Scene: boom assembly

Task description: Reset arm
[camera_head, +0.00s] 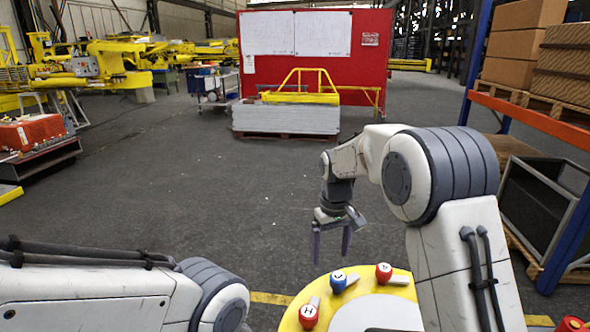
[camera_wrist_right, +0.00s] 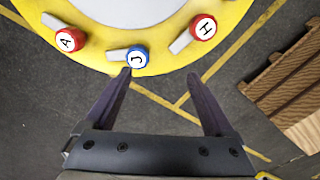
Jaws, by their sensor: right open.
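My right gripper (camera_head: 331,245) hangs open and empty, fingers down, just beyond the far-left rim of a round yellow table (camera_head: 359,279) with a pale centre. In the right wrist view its spread fingers (camera_wrist_right: 159,75) reach toward the rim, with nothing between them. On the rim stand a red knob marked H (camera_head: 308,316), a blue knob marked J (camera_head: 338,281) and another red knob (camera_head: 383,272). The wrist view shows the blue J knob (camera_wrist_right: 137,58), the red H knob (camera_wrist_right: 204,27) and the other red knob, marked A (camera_wrist_right: 70,39). My left arm shows at lower left; its gripper is out of view.
A rack (camera_head: 530,118) with cardboard boxes stands at right, with a black open bin (camera_head: 535,205) below. A red board (camera_head: 378,70) and a stack of grey panels (camera_head: 285,119) stand ahead. Yellow machinery is at left. The floor (camera_head: 200,190) between is clear.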

